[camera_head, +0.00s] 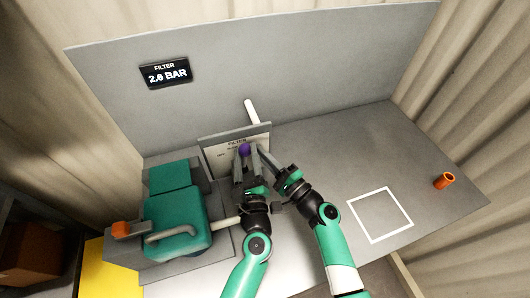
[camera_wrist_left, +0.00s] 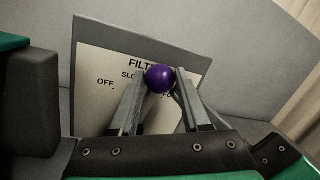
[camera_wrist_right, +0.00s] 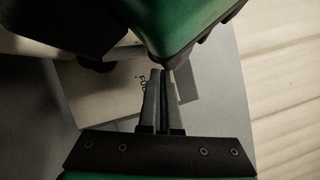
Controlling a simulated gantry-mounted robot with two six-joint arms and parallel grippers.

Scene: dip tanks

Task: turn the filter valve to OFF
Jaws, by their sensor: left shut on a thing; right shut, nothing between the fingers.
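The filter valve's purple ball knob (camera_head: 244,149) is in front of a light label plate (camera_head: 262,136) marked FILTER. In the left wrist view the knob (camera_wrist_left: 160,77) covers part of the lettering, right of the word OFF (camera_wrist_left: 105,83); the valve's pointing direction is hard to read. My left gripper (camera_head: 245,155) is shut on the knob, one finger on each side. My right gripper (camera_head: 261,148) is shut and empty, just right of the left gripper.
A display (camera_head: 165,73) on the back panel reads FILTER 2.6 BAR. A teal and grey unit (camera_head: 175,220) with a handle stands left. A white pipe (camera_head: 251,111) rises behind the plate. A white square outline (camera_head: 380,214) and an orange cup (camera_head: 444,180) are right. The right bench is mostly clear.

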